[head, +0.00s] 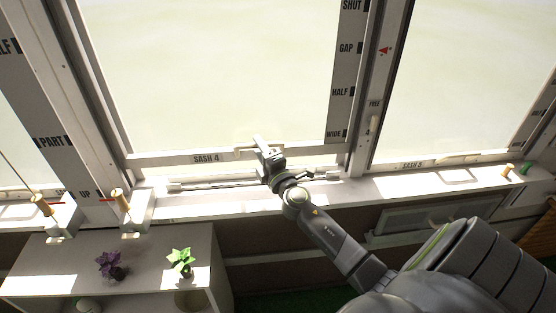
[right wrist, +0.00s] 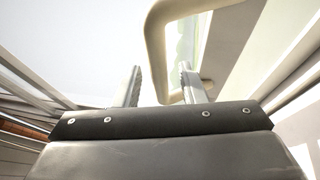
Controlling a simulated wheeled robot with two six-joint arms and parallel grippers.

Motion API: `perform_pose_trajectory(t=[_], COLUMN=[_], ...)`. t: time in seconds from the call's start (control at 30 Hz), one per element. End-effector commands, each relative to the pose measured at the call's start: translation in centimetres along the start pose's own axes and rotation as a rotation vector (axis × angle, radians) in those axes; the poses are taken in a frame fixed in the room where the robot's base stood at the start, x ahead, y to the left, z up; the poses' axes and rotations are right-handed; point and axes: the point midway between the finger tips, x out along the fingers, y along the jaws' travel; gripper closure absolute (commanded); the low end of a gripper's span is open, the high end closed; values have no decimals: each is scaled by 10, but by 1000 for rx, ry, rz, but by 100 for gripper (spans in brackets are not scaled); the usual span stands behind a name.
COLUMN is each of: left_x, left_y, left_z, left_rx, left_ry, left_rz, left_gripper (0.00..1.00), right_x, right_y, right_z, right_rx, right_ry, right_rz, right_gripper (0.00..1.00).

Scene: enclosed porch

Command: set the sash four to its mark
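Sash four (head: 170,160) is a large pane in a pale frame, with "SASH 4" printed on its bottom rail. A cream loop handle (head: 243,150) sits on that rail. My right gripper (head: 262,148) is at the handle. In the right wrist view, its two fingers (right wrist: 161,86) stand apart, with a bar of the cream handle (right wrist: 157,45) showing between them; I cannot tell whether they touch it. A scale (head: 345,70) beside the sash reads SHUT, GAP, HALF, WIDE downward. A red arrow (head: 385,50) points at GAP. The rail lies below WIDE. My left gripper is out of view.
A pale sill (head: 220,207) runs below the sash, with a metal rod (head: 215,184) along it. Wooden-topped pegs (head: 121,199) stand on blocks at left. A shelf (head: 60,262) below holds a purple plant (head: 110,263) and a green plant (head: 180,260). Sash five (head: 430,163) is at right.

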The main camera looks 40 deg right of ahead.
Motion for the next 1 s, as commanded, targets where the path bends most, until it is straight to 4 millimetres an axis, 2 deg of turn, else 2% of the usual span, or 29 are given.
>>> perform_pose_trajectory(t=[0.4, 0.6, 0.8, 1.0], left_x=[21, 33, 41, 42], left_y=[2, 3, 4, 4], left_z=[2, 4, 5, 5], left_rx=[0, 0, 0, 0], left_ry=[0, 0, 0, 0], left_rz=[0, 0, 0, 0], left_gripper=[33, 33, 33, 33], right_x=[-93, -131, -153, -158], right_y=[-4, -3, -2, 0], right_z=[0, 0, 0, 0], right_rx=[1, 0, 0, 0], right_ry=[0, -1, -1, -1], right_rz=[-2, -1, 0, 1], right_gripper=[62, 62, 62, 62])
